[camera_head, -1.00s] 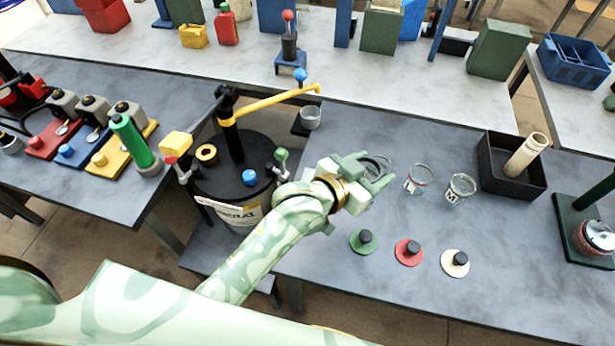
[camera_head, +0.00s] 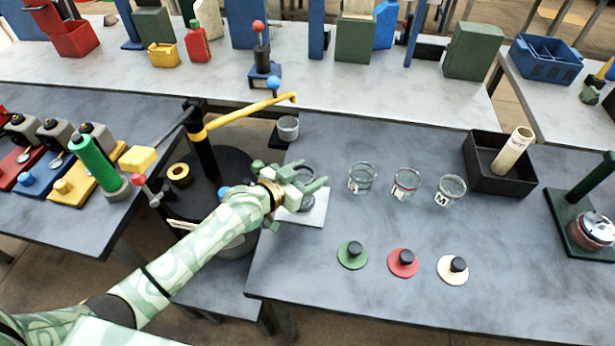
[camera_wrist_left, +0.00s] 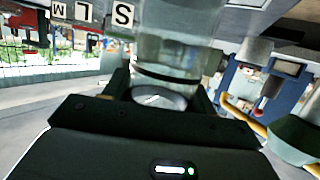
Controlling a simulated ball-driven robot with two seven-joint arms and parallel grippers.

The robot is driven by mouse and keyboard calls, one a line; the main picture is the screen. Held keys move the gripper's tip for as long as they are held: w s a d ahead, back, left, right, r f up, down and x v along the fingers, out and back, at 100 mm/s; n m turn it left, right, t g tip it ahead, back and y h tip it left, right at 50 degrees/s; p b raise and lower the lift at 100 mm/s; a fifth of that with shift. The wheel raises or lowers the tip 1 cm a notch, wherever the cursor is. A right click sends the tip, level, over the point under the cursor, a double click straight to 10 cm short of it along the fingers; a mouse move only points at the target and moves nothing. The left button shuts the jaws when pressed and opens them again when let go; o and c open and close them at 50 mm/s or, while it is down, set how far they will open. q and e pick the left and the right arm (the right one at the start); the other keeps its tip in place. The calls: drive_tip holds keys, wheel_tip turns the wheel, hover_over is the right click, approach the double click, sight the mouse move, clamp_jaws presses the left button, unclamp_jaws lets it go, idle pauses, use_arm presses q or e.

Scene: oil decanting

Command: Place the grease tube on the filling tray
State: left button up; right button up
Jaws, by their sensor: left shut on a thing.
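My left gripper (camera_head: 306,190) is shut on a clear, round-rimmed cylinder (camera_head: 304,172). In the left wrist view the cylinder (camera_wrist_left: 175,45) is see-through with a dark band, and it stands between the fingers. I cannot tell for sure whether it is the grease tube. A pale square plate (camera_head: 318,212), possibly the filling tray, lies below the gripper, partly hidden by it; I cannot tell whether the cylinder touches it. A cream tube (camera_head: 513,150) leans in a black box (camera_head: 492,184) at the right. My right gripper is not in view.
Several labelled glass jars stand right of the gripper, including a jar marked M (camera_head: 451,189). Green (camera_head: 345,263), red (camera_head: 396,269) and cream (camera_head: 446,273) lids lie in front. A dark drum with a yellow-handled pump (camera_head: 250,112) stands at the left.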

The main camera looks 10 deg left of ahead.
use_arm(q)
drive_tip(key=shift+d+r, duration=0.1)
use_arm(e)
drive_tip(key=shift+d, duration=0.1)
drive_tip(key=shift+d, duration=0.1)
use_arm(q)
drive_tip(key=shift+f, duration=0.2)
drive_tip(key=o, duration=1.5)
drive_tip(key=shift+o, duration=0.2)
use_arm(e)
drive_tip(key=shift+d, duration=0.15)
